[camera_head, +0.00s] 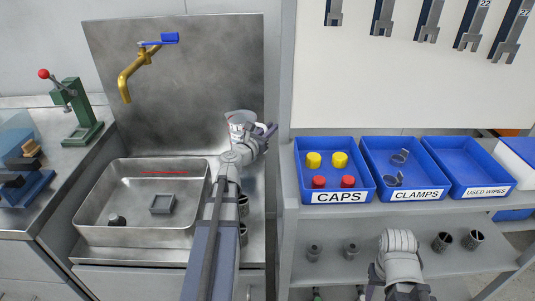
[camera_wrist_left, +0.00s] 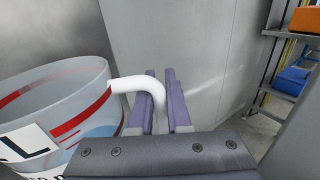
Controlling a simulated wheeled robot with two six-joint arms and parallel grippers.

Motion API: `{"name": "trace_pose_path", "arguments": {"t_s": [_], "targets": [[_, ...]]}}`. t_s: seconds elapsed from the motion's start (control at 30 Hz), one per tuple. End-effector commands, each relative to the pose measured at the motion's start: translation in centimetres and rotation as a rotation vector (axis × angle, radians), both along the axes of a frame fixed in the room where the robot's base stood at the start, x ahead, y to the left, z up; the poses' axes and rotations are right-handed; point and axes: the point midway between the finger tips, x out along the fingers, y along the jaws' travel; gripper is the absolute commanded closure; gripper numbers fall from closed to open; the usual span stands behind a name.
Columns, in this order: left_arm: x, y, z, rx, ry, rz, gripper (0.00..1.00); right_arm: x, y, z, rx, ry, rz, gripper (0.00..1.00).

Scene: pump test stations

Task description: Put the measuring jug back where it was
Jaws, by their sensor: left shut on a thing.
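The measuring jug (camera_head: 240,119) is clear with a white handle, in front of the steel back panel and up to the right of the sink. In the left wrist view the jug (camera_wrist_left: 45,95) fills the left side, with red bands, part of a black-lettered label and a bluish patch low inside. My left gripper (camera_head: 268,131) is shut on its handle. In the left wrist view the purple fingers (camera_wrist_left: 163,95) stand either side of the handle's outer part. The jug's base is hidden by my wrist in the head view. My right gripper's fingers do not show.
The sink (camera_head: 84,208) holds a grey square piece (camera_head: 162,204) and a small dark cylinder (camera_head: 117,220). A brass tap (camera_head: 131,75) reaches out above it. Blue bins for caps (camera_head: 303,184), clamps and used wipes stand on the right shelf. Metal cups (camera_head: 243,206) stand right of the sink.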

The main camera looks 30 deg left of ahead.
Motion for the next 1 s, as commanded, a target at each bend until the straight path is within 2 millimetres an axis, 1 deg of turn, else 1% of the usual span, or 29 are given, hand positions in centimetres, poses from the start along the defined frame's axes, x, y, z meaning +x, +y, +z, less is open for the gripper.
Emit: {"name": "trace_pose_path", "arguments": {"t_s": [0.03,0.13,0.37,0.43,0.73,0.8,1.0], "targets": [[0.0,0.0,-1.6,0.001,0.0,0.0,1.0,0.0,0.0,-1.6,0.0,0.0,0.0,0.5],[0.0,0.0,-2.7,0.001,0.0,0.0,1.0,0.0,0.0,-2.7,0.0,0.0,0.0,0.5],[0.0,0.0,-2.8,0.001,0.0,0.0,1.0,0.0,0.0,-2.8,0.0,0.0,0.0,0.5],[0.0,0.0,-3.2,0.001,0.0,0.0,1.0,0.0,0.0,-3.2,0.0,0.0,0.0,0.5],[0.0,0.0,-6.5,0.001,0.0,0.0,1.0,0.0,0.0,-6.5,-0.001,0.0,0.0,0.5],[0.0,0.0,-6.7,0.001,0.0,0.0,1.0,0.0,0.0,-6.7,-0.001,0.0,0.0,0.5],[0.0,0.0,-6.4,0.001,0.0,0.0,1.0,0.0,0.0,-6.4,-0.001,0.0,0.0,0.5]]}}
